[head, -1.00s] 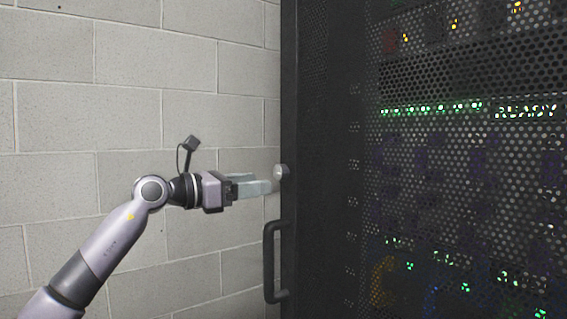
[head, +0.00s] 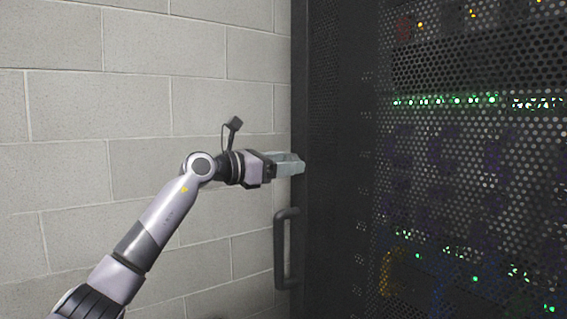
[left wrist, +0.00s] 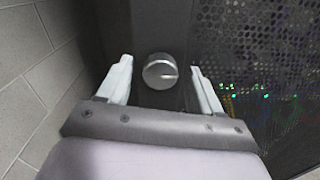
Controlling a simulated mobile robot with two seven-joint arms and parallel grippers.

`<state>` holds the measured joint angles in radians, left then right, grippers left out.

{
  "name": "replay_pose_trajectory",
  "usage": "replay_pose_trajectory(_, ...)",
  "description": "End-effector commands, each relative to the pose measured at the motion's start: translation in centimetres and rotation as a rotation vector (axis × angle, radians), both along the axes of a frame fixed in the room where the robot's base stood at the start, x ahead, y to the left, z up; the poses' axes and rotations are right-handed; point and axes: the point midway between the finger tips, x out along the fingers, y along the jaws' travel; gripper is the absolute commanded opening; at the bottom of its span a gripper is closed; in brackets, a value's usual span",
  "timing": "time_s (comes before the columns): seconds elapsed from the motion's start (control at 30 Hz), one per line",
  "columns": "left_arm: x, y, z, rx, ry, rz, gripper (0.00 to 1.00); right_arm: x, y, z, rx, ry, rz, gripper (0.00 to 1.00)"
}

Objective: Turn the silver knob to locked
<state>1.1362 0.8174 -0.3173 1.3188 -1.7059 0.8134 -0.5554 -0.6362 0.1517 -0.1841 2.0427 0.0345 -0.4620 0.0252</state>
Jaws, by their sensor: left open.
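The silver knob (left wrist: 160,71) is round, with a light line on its face pointing to the right in the left wrist view. It sits on the dark frame of the rack door. My left gripper (left wrist: 161,80) is open, with one finger on each side of the knob and a gap on both sides. In the head view my left gripper (head: 300,166) reaches the left edge of the rack door and hides the knob. My right gripper is not in view.
A dark vertical handle (head: 281,250) stands out from the door edge below my left gripper. The perforated rack door (head: 450,190) fills the right side, with lit equipment behind it. A grey block wall (head: 140,110) is at the left.

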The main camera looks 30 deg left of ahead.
Motion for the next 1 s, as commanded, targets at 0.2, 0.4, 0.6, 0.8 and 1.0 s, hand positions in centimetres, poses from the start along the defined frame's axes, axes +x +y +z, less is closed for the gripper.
replay_pose_trajectory(0.2, 0.0, 0.0, 0.0, 0.0, 0.0, 0.0, 0.36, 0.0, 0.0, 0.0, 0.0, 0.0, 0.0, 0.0)
replay_pose_trajectory(0.4, 0.0, 0.0, 0.0, 0.0, 0.001, -0.001, 0.09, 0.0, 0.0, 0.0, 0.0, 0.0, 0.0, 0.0)
replay_pose_trajectory(0.6, 0.0, 0.0, 0.0, -0.023, 0.013, -0.001, 0.09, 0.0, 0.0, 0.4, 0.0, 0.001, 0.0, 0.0)
replay_pose_trajectory(0.8, 0.0, -0.1, 0.2, -0.109, 0.049, -0.001, 0.09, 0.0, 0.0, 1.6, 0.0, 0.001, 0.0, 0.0)
replay_pose_trajectory(1.0, 0.0, 0.0, 0.3, -0.257, 0.113, -0.001, 0.09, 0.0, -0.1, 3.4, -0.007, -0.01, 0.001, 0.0)
